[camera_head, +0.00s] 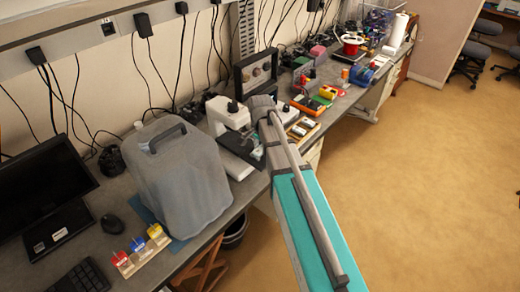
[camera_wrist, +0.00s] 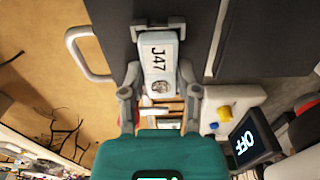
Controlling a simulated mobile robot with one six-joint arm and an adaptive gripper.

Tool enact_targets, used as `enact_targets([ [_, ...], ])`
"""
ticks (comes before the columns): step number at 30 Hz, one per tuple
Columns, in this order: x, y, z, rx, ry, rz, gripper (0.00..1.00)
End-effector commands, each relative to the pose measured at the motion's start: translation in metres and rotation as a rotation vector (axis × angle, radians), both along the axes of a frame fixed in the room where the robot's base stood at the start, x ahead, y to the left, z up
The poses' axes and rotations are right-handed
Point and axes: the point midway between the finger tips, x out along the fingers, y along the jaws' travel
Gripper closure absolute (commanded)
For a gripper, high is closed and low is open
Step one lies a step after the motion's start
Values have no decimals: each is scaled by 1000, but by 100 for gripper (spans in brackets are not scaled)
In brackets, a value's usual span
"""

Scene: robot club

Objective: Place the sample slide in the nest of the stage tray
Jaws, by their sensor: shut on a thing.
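The sample slide (camera_wrist: 158,55) is a pale strip marked "J47", with a round dark specimen spot near its lower end in the wrist view. My gripper (camera_wrist: 160,75) is shut on its sides; its body also shows in the head view (camera_head: 260,130) at the microscope. The stage tray (camera_wrist: 108,40) is dark, with a grey loop handle at the left. A grey U-shaped bracket, seemingly the nest (camera_wrist: 158,24), surrounds the slide's far end. I cannot tell whether the slide touches the nest or is above it. My arm hides part of the tray in the head view.
A white microscope (camera_head: 226,115) stands on the bench by my gripper. A display reading "OFF" (camera_wrist: 252,138) and yellow and blue knobs are close by in the wrist view. A grey covered instrument (camera_head: 180,172) stands left, with a rack of coloured slides (camera_head: 140,252) before it.

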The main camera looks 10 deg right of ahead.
Motion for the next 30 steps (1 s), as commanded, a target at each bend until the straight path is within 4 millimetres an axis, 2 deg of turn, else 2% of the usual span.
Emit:
enact_targets([
  [10,0,0,-4,0,0,1,100],
  [11,0,0,-3,0,0,1,53],
  [15,0,1,-2,0,0,1,27],
  [16,0,1,-2,0,0,1,24],
  [30,0,1,-1,0,0,2,24],
])
